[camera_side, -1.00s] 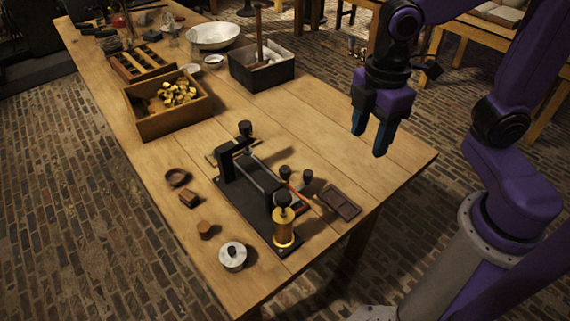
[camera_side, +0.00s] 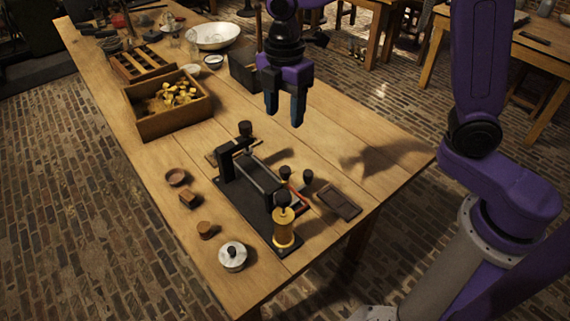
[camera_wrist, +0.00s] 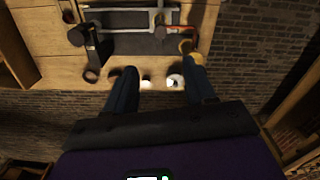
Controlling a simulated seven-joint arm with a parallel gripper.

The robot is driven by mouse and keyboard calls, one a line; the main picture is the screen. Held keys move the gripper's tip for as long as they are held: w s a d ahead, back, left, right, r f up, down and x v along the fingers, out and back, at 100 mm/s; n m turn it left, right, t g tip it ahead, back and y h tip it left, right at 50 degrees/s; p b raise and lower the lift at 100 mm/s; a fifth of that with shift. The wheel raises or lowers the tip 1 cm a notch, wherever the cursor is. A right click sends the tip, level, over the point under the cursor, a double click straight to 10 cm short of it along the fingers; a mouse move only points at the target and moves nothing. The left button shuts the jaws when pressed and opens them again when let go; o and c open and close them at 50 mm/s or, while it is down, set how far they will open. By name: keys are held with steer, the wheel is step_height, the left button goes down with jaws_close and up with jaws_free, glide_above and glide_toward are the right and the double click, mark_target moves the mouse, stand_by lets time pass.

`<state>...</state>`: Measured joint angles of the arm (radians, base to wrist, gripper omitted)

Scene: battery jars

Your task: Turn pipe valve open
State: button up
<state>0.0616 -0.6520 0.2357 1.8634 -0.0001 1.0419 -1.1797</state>
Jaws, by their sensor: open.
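No plain pipe valve shows, and I cannot tell which part counts as one. A black-based apparatus (camera_side: 238,197) stands on the wooden table, with a dark upright frame, several black knobs and a reddish strip. A brass cylinder (camera_side: 284,230) topped by a black knob stands at its near end. In the wrist view the apparatus (camera_wrist: 128,44) lies along the top, with the brass piece (camera_wrist: 185,47) at its right end. My gripper (camera_side: 284,112) is open and empty, above the table and behind the apparatus; its two blue fingers (camera_wrist: 160,88) stand apart in the wrist view.
Left of the apparatus lie a brown ring (camera_side: 177,177), small brown blocks (camera_side: 206,230) and a white lidded jar (camera_side: 232,257). A dark tray (camera_side: 339,203) lies to its right. A wooden box (camera_side: 168,118) of yellow pieces and a dark bin (camera_side: 243,72) stand farther back.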

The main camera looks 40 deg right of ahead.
mark_target(285, 169)
step_height(285, 169, down, 16)
stand_by(0.5)
jaws_close()
